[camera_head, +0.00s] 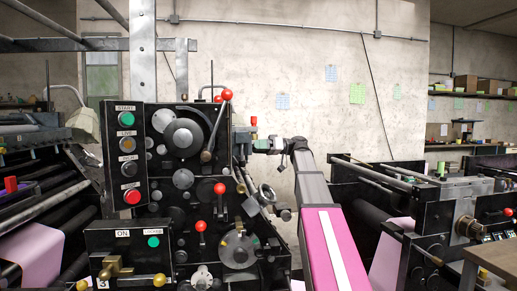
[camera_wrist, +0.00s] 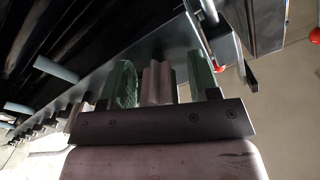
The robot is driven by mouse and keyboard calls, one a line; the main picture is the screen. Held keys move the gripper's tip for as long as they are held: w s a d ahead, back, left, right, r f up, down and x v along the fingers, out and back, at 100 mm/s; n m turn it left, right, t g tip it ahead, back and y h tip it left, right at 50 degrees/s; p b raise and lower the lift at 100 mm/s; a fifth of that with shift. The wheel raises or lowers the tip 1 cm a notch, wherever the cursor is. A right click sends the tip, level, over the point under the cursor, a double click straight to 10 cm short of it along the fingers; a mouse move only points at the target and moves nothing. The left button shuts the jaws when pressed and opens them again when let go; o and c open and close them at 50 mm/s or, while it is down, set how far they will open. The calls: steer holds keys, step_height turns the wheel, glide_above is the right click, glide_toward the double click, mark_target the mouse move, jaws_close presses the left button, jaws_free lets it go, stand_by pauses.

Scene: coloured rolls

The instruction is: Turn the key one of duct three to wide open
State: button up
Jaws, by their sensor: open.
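In the wrist view, my gripper (camera_wrist: 161,72) has two green finger pads standing apart above a dark bar. A pale grey ribbed knob (camera_wrist: 158,88), which looks like a duct key, stands between the pads. I cannot tell whether either pad touches it. No number or mark on the knob is readable, so which key or duct it is cannot be told. The knob is close to a long grey metal rail (camera_wrist: 95,82). In the head view my gripper (camera_head: 244,142) is small, at the right edge of the dark press unit (camera_head: 180,215), and its fingers are unclear.
More small knobs (camera_wrist: 35,131) run along the rail to the lower left. Pale pegs (camera_wrist: 55,69) stick out near it. A metal bracket (camera_wrist: 220,35) is close at upper right. The press carries a button panel (camera_head: 125,155) and red-knobbed levers (camera_head: 207,140). A second unit (camera_head: 420,215) stands right.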

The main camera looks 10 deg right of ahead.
steer(key=shift+c, duration=0.4)
steer(key=c, duration=0.9)
steer(key=shift+o, duration=0.2)
steer(key=shift+m, duration=2.3)
steer(key=shift+w, duration=0.1)
steer(key=o, duration=0.9)
steer(key=shift+o, duration=0.2)
steer(key=shift+d, duration=0.1)
steer(key=d, duration=1)
steer(key=shift+d, duration=0.35)
